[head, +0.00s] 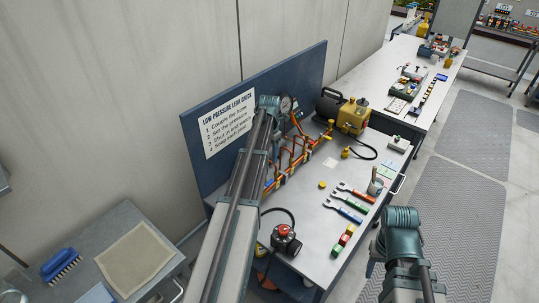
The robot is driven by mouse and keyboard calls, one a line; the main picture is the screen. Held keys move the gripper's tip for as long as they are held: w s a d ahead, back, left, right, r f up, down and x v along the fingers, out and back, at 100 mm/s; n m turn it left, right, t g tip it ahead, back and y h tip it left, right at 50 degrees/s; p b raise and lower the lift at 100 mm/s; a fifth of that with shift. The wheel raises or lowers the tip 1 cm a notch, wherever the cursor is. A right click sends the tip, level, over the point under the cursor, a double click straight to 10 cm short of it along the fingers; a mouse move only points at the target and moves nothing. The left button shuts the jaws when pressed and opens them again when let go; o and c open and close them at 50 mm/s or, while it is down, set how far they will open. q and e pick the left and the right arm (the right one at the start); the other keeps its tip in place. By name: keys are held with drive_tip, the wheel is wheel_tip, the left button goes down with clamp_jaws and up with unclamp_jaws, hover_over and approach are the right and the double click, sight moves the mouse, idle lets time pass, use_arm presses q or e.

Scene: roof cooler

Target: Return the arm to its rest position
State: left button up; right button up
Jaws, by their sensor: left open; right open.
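My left arm (232,212) reaches up from the bottom over the left part of a grey workbench. Its teal far joint (268,104) is in front of the blue back panel (310,75), by a round gauge (286,103). No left fingers show; the arm hides what is beneath it. My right arm (404,268) comes up from the bottom right, its teal joint (401,222) just off the bench's right front edge. I make out no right fingers. I see nothing held in either arm.
The bench (310,205) bears orange hoses (287,158), a yellow pump (353,117), a black and red device (286,240) and several coloured wrenches (350,203). A side table (105,240) with a blue brush (60,264) stands left. Grey matted floor (455,190) is clear at right.

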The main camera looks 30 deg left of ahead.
idle(0.3)
use_arm(q)
drive_tip(key=s+d+f+m+b, duration=0.1)
drive_tip(key=s+d+m, duration=0.4)
drive_tip(key=d+m, duration=0.5)
drive_tip(key=s+d+f+m+b, duration=0.1)
drive_tip(key=s+d+m, duration=0.5)
drive_tip(key=d, duration=0.7)
drive_tip(key=s+d+f+m+y+b, duration=0.1)
drive_tip(key=s+d+f+m+b, duration=0.1)
drive_tip(key=s+d+m, duration=1.2)
drive_tip(key=m, duration=0.7)
drive_tip(key=shift+s+f+m, duration=0.2)
drive_tip(key=shift+m, duration=0.1)
